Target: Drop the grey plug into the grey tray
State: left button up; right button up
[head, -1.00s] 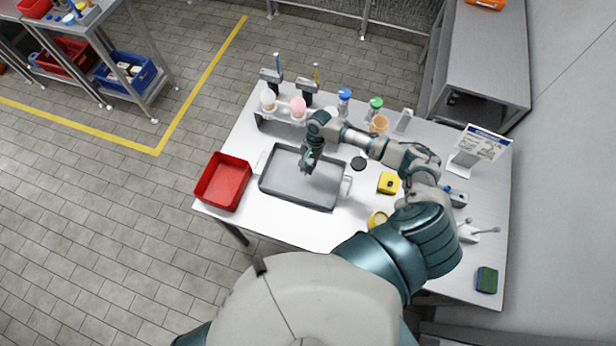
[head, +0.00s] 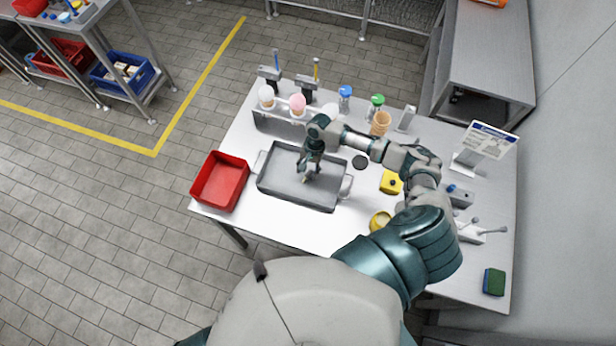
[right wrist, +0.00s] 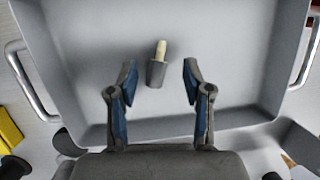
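The grey tray (head: 277,180) lies on the white table, with a handle at each end; its floor fills much of the right wrist view (right wrist: 225,60). The grey plug (right wrist: 156,72), a dark tapered body with a cream tip, shows over the tray floor in the right wrist view. I cannot tell whether it touches the floor. My right gripper (head: 309,174) is over the tray, fingers pointing down. Its fingers are spread, with the plug seen between and beyond their tips and a gap on both sides. My left gripper is not in view.
A red bin (head: 220,182) stands left of the tray. A rack with cones (head: 282,127) is behind it. A yellow block (head: 391,182), a yellow round dish (head: 380,221) and a black disc (head: 360,162) lie to the right.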

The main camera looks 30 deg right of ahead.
jog(key=v, duration=1.2)
jog(key=shift+w+a+f, duration=0.1)
